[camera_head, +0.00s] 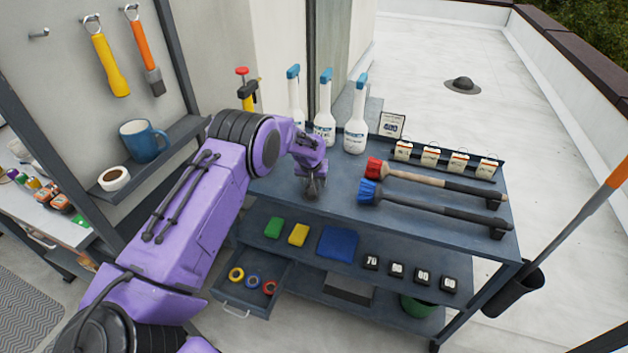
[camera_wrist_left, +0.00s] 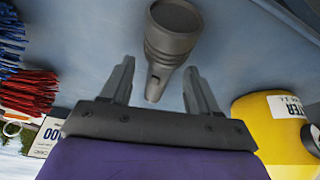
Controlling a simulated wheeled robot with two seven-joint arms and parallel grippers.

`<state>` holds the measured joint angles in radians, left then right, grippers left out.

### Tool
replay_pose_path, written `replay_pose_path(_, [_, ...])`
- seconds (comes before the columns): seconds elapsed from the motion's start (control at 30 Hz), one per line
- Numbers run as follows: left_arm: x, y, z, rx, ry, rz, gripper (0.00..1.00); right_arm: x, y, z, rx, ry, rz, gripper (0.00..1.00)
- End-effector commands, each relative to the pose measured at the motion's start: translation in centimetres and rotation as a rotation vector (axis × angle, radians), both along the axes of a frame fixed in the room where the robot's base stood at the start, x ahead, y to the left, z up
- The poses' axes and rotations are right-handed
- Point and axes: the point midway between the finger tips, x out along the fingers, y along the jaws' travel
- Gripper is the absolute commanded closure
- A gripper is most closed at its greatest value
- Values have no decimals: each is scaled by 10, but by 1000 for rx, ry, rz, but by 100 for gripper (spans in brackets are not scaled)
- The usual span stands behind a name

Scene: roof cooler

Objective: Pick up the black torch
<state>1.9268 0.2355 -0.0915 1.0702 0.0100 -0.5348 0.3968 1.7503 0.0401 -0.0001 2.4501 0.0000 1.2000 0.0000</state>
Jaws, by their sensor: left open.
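The black torch (camera_wrist_left: 172,38) shows in the left wrist view, dark grey with a wide round head and a narrower ribbed body. It lies on the blue-grey surface, its narrow end pointing toward the gripper. My left gripper (camera_head: 312,190) is over the left part of the cart top in the head view. In the left wrist view its two fingers are open, one on each side of the torch's narrow end, and not closed on it. In the head view the torch cannot be told apart from the gripper and arm. My right gripper is not in view.
White spray bottles with blue tops (camera_head: 325,108) stand just behind the gripper. A red brush (camera_head: 376,168) and a blue brush (camera_head: 368,192) lie to its right. A yellow labelled container (camera_wrist_left: 272,118) is beside the gripper in the wrist view. An open drawer (camera_head: 243,298) juts out below.

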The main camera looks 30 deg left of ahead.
Motion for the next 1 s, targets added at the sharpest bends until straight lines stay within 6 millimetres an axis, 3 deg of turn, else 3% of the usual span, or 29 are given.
replay_pose_path(0.1, [4,2,-12,0,0,1,39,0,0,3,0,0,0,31])
replay_pose_path(0.33, [5,2,-14,0,-1,1,39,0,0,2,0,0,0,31])
replay_pose_path(0.37, [5,2,-14,0,-1,1,46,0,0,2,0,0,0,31])
replay_pose_path(0.53, [5,2,-14,0,0,1,100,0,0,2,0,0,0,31])
replay_pose_path(0.87, [5,2,-12,0,-1,0,100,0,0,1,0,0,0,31])
replay_pose_path(1.0, [6,2,3,0,-3,1,100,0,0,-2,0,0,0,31])
